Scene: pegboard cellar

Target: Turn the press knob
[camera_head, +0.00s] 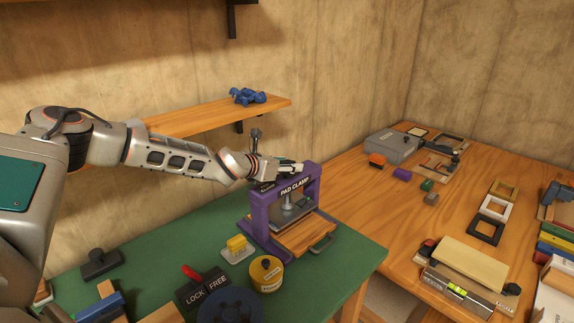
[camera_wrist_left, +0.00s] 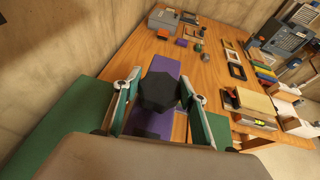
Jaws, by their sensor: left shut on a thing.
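The purple press (camera_head: 312,190), lettered PAD CLAMP, stands on the green bench with a round pad under its arch and a wooden board (camera_head: 303,236) at its base. In the left wrist view the dark faceted press knob (camera_wrist_left: 158,92) sits between the two fingers, above the purple arch (camera_wrist_left: 163,65). My left gripper (camera_head: 288,167) is at the top of the press, coming in from the left, and is shut on the knob. In the head view the gripper mostly hides the knob. My right gripper is not in view.
On the green bench (camera_head: 170,254) are a yellow block (camera_head: 237,244), a yellow round tin (camera_head: 267,274) and a LOCK/FREE switch (camera_head: 204,289) with a red lever. A wooden shelf (camera_head: 200,118) runs behind my left arm. The wooden table (camera_head: 375,205) at right holds frames and small blocks.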

